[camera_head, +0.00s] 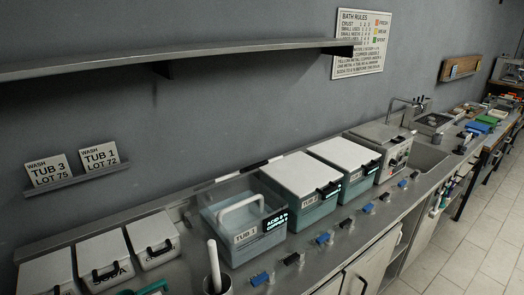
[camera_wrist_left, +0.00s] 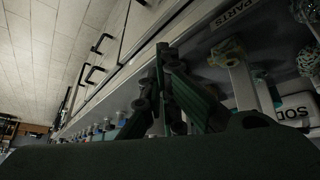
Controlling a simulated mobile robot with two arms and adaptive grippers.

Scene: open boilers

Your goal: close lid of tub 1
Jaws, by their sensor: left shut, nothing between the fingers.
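Tub 1 (camera_head: 243,238) is a pale teal box labelled TUB 1 on the bench in the head view. Its top looks open, with a white handle-shaped loop (camera_head: 240,207) showing inside. I cannot clearly make out its lid; a thin pale strip behind the tub may be its edge. My right gripper is in neither view.
Tub 2 (camera_head: 301,188) and another tub (camera_head: 345,156) stand right of tub 1 with white lids down. Small blue and dark items line the front edge. White-lidded bins (camera_head: 103,262) and a grey cup (camera_head: 217,284) are at left. A shelf (camera_head: 170,55) overhangs the bench.

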